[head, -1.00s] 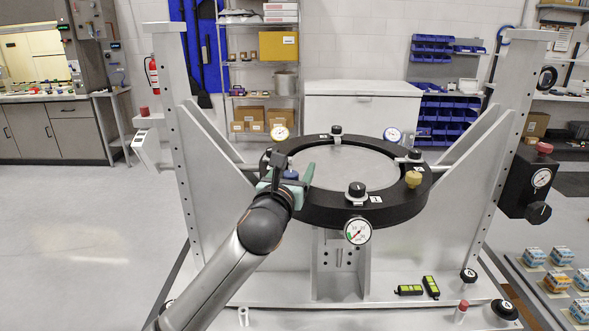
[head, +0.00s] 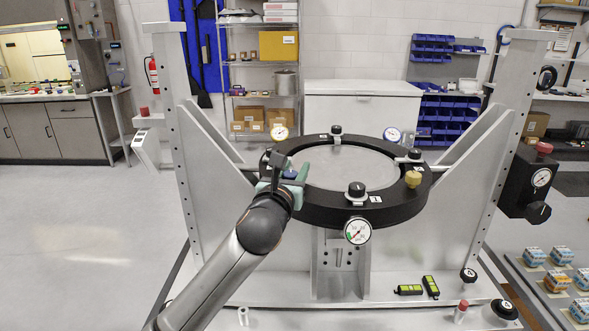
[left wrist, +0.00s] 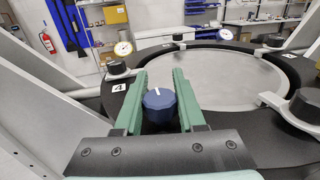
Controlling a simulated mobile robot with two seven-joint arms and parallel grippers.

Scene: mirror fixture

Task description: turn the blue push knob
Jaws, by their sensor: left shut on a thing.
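The blue push knob (left wrist: 159,104), with a white pointer line on top, sits on the near left part of the black ring (left wrist: 240,144). In the head view the knob (head: 290,174) is partly hidden by my gripper. My left gripper (head: 289,176) has its green fingers on both sides of the knob. In the left wrist view, the left gripper (left wrist: 159,98) is shut on the knob, which stands between the finger pads. My right gripper is not in view.
The ring carries black knobs (head: 356,189), a yellow knob (head: 413,179) and gauges (head: 358,231) around its rim. Grey uprights (head: 172,95) stand on either side. A black box with a gauge (head: 527,185) hangs at right. Green-and-black pieces (head: 431,287) lie on the base.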

